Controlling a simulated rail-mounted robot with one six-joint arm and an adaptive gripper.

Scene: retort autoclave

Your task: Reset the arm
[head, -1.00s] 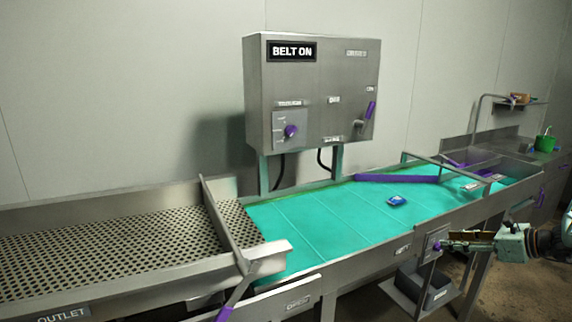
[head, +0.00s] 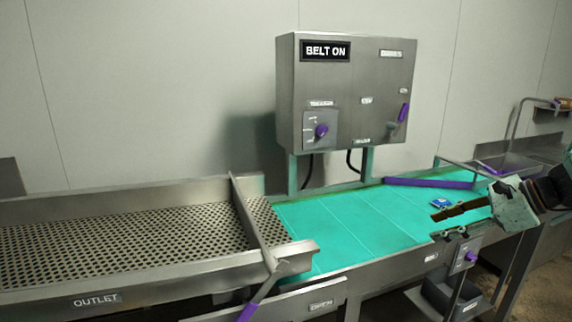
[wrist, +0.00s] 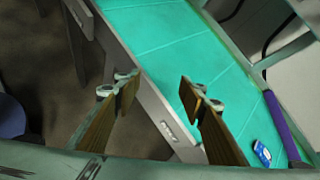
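My gripper (head: 436,225) is at the right in the head view, at the near edge of the teal belt (head: 345,222), pointing left. In the wrist view my gripper (wrist: 158,84) is open, with its two fingers apart and nothing between them. The belt's metal side rail shows beyond the gap. A small blue-and-white packet (head: 441,203) lies on the belt beyond the fingers. The packet also shows in the wrist view (wrist: 262,153), right of the fingers and apart from them.
The perforated outlet table (head: 130,232) is at the left. A control box (head: 350,95) reading BELT ON stands behind the belt, with a purple knob (head: 321,131) and purple lever (head: 403,113). A purple guide bar (head: 430,183) crosses the belt. A purple-knobbed panel (head: 471,257) sits below the rail.

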